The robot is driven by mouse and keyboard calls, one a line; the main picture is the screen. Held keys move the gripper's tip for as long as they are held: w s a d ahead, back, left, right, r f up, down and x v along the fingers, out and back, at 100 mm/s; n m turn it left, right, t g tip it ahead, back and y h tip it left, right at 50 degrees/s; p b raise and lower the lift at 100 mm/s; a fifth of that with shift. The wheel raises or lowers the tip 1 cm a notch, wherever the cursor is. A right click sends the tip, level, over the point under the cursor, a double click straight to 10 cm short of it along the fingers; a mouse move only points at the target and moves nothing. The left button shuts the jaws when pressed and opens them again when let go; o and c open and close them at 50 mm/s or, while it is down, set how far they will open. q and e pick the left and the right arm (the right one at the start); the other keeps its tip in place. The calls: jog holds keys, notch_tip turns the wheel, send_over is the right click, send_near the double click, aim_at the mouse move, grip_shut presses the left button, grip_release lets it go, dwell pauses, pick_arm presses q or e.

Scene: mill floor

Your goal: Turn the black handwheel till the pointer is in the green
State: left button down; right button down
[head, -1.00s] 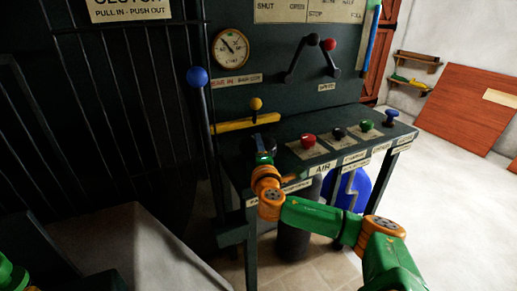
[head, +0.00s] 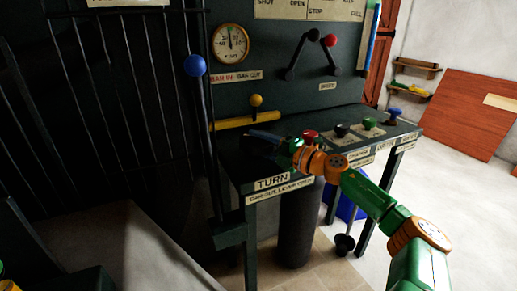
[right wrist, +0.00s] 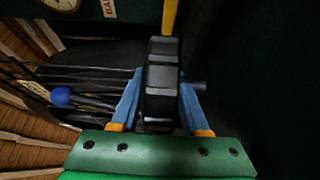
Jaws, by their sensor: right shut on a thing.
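The black handwheel (right wrist: 163,80) is seen close and nearly edge-on in the right wrist view, between the blue fingers of my right gripper (right wrist: 160,105). The gripper is shut on its rim. In the head view my right gripper (head: 268,138) is over the bench's left end, above the TURN label; the wheel there is dark and hard to make out. The round gauge (head: 230,43) is on the dark panel above. Its thin pointer looks about upright; I cannot tell from this small dial whether it is in the green. My left gripper is out of view.
A blue-knobbed lever (head: 195,66) stands left of the wheel, and a yellow bar with a yellow knob (head: 256,101) is behind it. Red (head: 310,134), black, green and blue knobs line the bench to the right. Open floor (head: 455,200) lies at the right.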

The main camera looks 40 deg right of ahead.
jog(key=shift+d+n+y, duration=0.1)
jog(key=shift+n+y, duration=0.2)
jog(key=shift+y, duration=0.2)
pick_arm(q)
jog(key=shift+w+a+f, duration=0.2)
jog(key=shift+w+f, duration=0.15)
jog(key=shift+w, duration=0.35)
pick_arm(e)
jog(key=shift+r+n+g+y, duration=0.1)
jog(key=shift+n+g+y, duration=0.2)
jog(key=shift+n+y, duration=0.3)
jog(key=shift+y, duration=0.3)
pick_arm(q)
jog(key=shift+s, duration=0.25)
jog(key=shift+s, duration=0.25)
pick_arm(e)
jog(key=shift+c, duration=2)
grip_release()
pick_arm(q)
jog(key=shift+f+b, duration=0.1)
jog(key=shift+b, duration=0.2)
